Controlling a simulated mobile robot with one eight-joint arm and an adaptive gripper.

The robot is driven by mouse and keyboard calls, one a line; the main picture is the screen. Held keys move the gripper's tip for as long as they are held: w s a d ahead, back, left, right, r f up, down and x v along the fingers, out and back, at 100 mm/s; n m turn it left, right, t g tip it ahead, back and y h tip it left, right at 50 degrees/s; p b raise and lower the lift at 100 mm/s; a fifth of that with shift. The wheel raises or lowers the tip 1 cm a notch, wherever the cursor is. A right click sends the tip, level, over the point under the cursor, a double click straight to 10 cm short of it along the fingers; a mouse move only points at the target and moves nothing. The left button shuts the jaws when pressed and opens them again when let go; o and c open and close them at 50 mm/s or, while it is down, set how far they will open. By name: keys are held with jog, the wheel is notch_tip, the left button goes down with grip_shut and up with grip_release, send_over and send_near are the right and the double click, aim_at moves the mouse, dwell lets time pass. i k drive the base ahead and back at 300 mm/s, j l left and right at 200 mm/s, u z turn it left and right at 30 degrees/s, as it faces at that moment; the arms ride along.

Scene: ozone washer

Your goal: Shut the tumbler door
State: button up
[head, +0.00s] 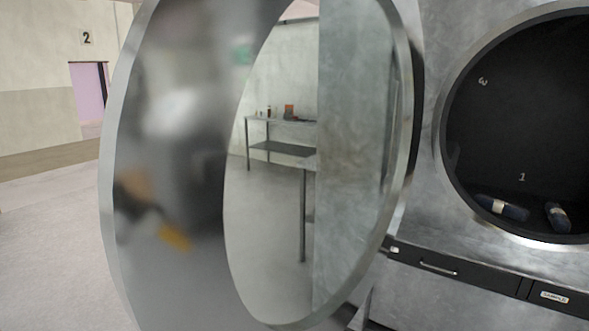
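The tumbler door (165,160) is a large round metal ring with a clear window in its middle. It stands wide open at the left and fills much of the head view. The round tumbler opening (441,150) is at the right, dark inside, with the digits 3 and 1 on its inner wall. Two small dark items with pale parts lie at the bottom of the drum, a left item (502,207) and a right item (558,217). My gripper is not in view.
Through the window a metal table (280,121) shows in the background. Open floor (45,250) lies at the left, with a wall marked 2 behind.

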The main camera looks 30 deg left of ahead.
aim_at(182, 72)
jog(key=k+j, duration=0.15)
jog(key=j, duration=0.2)
jog(key=k+j, duration=0.15)
jog(key=j, duration=0.2)
jog(key=k+j, duration=0.15)
jog(key=j, duration=0.2)
jog(key=k+j, duration=0.15)
jog(key=j, duration=0.2)
jog(key=k+j, duration=0.1)
jog(key=j, duration=0.25)
jog(key=k+j, duration=0.15)
jog(key=j, duration=0.2)
jog(key=k+j, duration=0.15)
jog(key=j, duration=0.2)
jog(key=i+j+u, duration=0.25)
jog(key=j+u, duration=0.25)
jog(key=i, duration=0.05)
